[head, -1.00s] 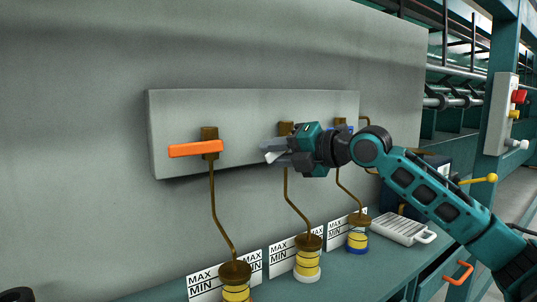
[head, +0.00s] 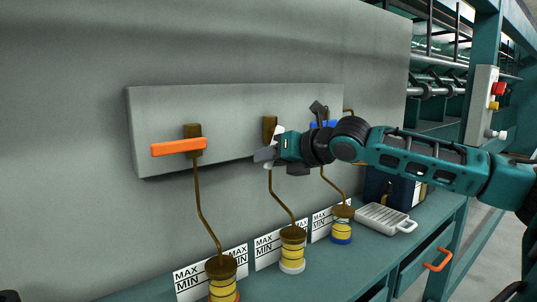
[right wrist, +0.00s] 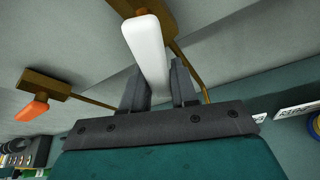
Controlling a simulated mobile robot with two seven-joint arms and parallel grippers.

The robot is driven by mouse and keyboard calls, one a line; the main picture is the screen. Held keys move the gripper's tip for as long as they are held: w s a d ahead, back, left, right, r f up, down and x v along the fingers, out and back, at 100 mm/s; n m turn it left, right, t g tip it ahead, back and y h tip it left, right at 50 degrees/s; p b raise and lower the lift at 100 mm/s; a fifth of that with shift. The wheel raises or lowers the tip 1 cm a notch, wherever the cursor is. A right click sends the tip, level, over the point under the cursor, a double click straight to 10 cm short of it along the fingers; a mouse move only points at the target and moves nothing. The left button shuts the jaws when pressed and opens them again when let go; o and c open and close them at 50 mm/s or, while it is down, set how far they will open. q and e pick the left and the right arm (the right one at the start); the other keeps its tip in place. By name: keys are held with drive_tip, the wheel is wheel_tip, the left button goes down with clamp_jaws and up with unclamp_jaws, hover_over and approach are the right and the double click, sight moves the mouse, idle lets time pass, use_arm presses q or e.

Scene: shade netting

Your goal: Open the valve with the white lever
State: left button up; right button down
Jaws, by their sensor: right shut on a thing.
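The white lever (right wrist: 148,48) stands between the two fingers of my right gripper (right wrist: 158,80) in the right wrist view. In the head view my right gripper (head: 266,154) is shut on it at the middle brown valve (head: 270,127). White bits of the lever show above and below the fingers, so it looks steeply tilted; the rest is hidden. The orange lever (head: 178,147) lies almost level on the left valve. The blue lever (head: 324,124) on the right valve is partly hidden by my right arm. My left gripper is not in view.
The valves sit on a grey panel (head: 160,105). Brown pipes run down to yellow-banded cups (head: 293,250) beside MAX/MIN cards on a teal bench. A white slotted tray (head: 385,218) lies at the right. A switch box (head: 485,100) stands farther right.

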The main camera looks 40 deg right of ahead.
drive_tip(key=shift+d+f+n+h+p, duration=0.15)
drive_tip(key=shift+d+n+h+p, duration=0.45)
drive_tip(key=shift+n+p, duration=0.25)
drive_tip(key=c, duration=1)
unclamp_jaws()
drive_tip(key=shift+o, duration=0.2)
drive_tip(key=v, duration=1.3)
